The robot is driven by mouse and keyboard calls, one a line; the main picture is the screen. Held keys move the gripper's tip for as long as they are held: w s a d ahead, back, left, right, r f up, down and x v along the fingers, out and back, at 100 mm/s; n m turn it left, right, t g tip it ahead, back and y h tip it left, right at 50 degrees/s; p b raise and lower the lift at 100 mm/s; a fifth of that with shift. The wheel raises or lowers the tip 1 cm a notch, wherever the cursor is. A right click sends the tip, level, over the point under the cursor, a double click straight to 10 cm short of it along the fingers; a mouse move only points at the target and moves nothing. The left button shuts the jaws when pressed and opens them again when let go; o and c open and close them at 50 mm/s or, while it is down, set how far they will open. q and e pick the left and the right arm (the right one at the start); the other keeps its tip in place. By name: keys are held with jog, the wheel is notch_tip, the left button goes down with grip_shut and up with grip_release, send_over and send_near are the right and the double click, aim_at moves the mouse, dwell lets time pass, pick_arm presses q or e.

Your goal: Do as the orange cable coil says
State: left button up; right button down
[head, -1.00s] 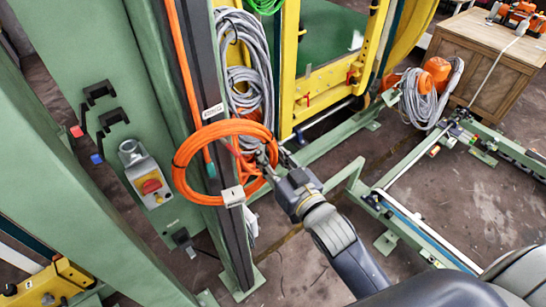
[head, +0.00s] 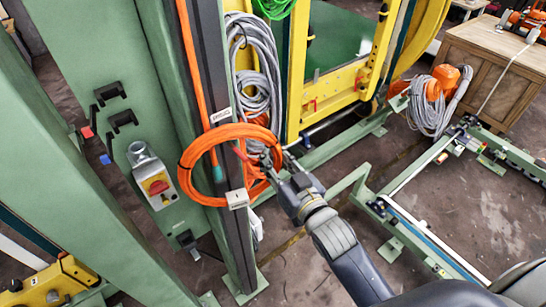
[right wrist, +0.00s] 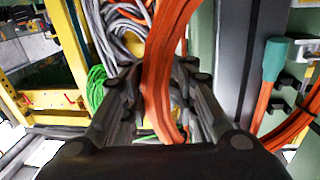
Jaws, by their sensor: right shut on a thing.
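The orange cable coil (head: 196,154) hangs as a ring in front of a dark vertical rail on the green post. My right gripper (head: 272,166) is at the coil's right side in the head view. In the right wrist view, the orange coil (right wrist: 160,80) passes between the fingers of the right gripper (right wrist: 158,110), which are shut on it. A small white label (head: 220,115) sits on the rail just above the coil, and a pale block (head: 237,198) sits at its lower right. Their writing is too small to read. My left gripper is not in view.
A red and yellow switch box (head: 155,185) and black hooks (head: 120,120) are on the green panel at left. Grey cables (head: 255,75) hang behind the rail beside a yellow frame (head: 335,85). A wooden crate (head: 495,70) stands far right.

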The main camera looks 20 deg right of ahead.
jog(key=c, duration=1.2)
grip_release()
jog(key=shift+r, duration=0.15)
jog(key=shift+s+f, duration=0.1)
jog(key=shift+f, duration=0.15)
jog(key=s, duration=0.4)
jog(key=s+d, duration=0.1)
jog(key=s, duration=0.3)
jog(key=s+d, duration=0.1)
jog(key=s, duration=0.2)
jog(key=shift+s+d+r, duration=0.15)
jog(key=shift+s+r, duration=0.15)
jog(key=shift+s, duration=0.1)
